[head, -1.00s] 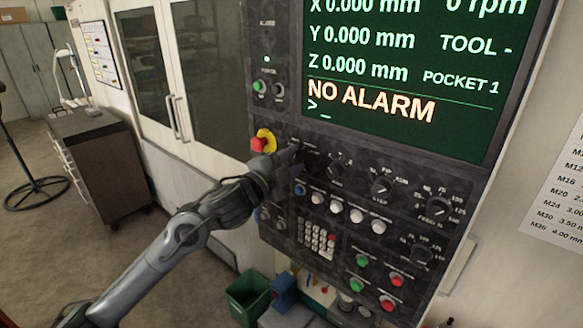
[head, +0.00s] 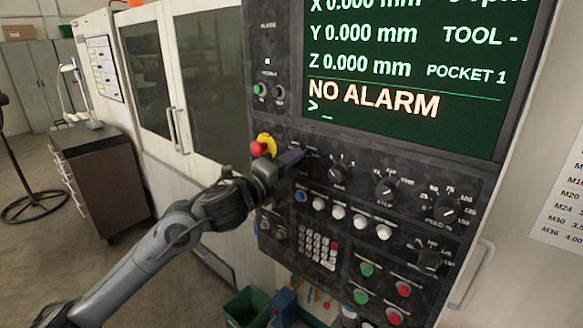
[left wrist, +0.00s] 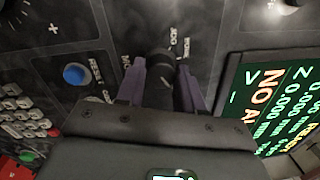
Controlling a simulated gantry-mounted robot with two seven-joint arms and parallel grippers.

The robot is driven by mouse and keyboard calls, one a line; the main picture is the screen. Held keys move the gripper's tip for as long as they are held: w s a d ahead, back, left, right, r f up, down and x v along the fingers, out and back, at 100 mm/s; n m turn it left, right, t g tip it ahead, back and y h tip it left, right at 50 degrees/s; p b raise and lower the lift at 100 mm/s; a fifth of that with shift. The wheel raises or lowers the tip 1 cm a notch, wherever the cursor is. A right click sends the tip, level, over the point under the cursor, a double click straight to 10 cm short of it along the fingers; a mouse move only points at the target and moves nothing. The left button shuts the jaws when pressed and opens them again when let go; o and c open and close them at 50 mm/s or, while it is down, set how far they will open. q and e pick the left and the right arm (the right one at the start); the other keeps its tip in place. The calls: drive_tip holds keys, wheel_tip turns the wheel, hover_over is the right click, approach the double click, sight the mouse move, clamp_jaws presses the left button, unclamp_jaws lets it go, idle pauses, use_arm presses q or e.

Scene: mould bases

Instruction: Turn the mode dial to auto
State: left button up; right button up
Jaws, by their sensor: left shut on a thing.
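The mode dial (left wrist: 158,62) is a dark round knob on the black control panel, seen in the left wrist view between two purple fingers. My left gripper (left wrist: 160,85) is shut on it, with one finger on each side. In the head view my left gripper (head: 293,158) reaches the panel from the left, just right of the red emergency stop button (head: 259,149), and largely hides the dial. The small lettering around the dial is too blurred to tell which mode it points to. My right gripper is not in view.
Other dials, such as a rotary knob (head: 338,174), sit to the right on the panel. A row of white buttons (head: 338,212), a blue button (head: 300,196) and a keypad (head: 318,246) lie below. The screen (head: 400,70) above reads NO ALARM. A green bin (head: 245,308) stands below.

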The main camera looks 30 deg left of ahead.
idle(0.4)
use_arm(q)
drive_tip(key=o, duration=1)
drive_tip(key=shift+o, duration=0.2)
drive_tip(key=s+a+b, duration=0.1)
drive_tip(key=s+b, duration=0.1)
drive_tip(key=s, duration=0.8)
drive_tip(key=shift+s+a+f, duration=0.3)
drive_tip(key=shift+s+f, duration=0.05)
drive_tip(key=shift+f, duration=0.05)
